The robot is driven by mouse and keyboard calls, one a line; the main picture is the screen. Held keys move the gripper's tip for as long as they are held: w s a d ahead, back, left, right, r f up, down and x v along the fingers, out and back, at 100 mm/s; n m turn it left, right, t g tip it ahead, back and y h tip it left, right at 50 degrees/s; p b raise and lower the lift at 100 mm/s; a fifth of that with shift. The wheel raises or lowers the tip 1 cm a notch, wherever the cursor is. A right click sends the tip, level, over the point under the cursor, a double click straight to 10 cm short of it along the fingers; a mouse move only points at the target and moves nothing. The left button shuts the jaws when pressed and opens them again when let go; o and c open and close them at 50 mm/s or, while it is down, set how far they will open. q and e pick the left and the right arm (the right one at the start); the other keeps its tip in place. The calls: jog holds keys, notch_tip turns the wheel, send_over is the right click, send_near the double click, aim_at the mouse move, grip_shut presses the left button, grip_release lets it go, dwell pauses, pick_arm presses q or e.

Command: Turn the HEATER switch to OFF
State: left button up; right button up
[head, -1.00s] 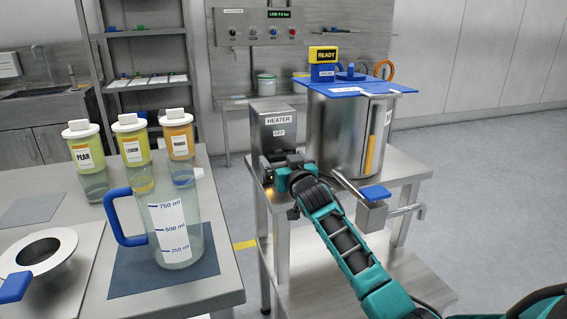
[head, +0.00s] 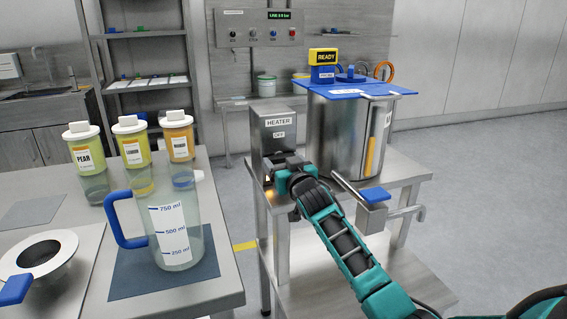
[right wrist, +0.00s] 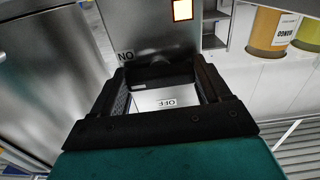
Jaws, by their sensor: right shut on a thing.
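The HEATER box (head: 271,128) is a grey metal housing on the steel stand, left of the large tank. It carries a HEATER label and an OFF label. My right gripper (head: 280,163) is at the lower front of this box and hides the switch in the head view. In the right wrist view, my right gripper (right wrist: 166,80) has its fingers on both sides of the dark HEATER switch (right wrist: 160,86), shut on it. The ON label (right wrist: 126,56) and OFF label (right wrist: 168,102) show near it. An orange lamp (right wrist: 182,10) is lit. My left gripper is out of view.
The steel tank (head: 345,135) with a blue lid and READY sign stands just right of the box. A blue-handled valve (head: 374,195) juts out front. A table on the left holds a measuring jug (head: 175,225) and several yellow and orange containers. Floor between is clear.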

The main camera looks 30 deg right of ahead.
jog(key=n+p, duration=0.2)
jog(key=n, duration=0.1)
jog(key=shift+r, duration=0.1)
jog(key=n+p, duration=0.2)
jog(key=n, duration=0.3)
jog(key=shift+d, duration=0.15)
jog(key=n, duration=0.3)
jog(key=shift+n+p, duration=0.3)
jog(key=shift+p, duration=0.1)
jog(key=n, duration=0.4)
jog(key=shift+n+p, duration=0.3)
jog(key=shift+n, duration=0.9)
jog(key=o, duration=1)
jog(key=shift+r, duration=0.1)
jog(key=shift+s, duration=0.2)
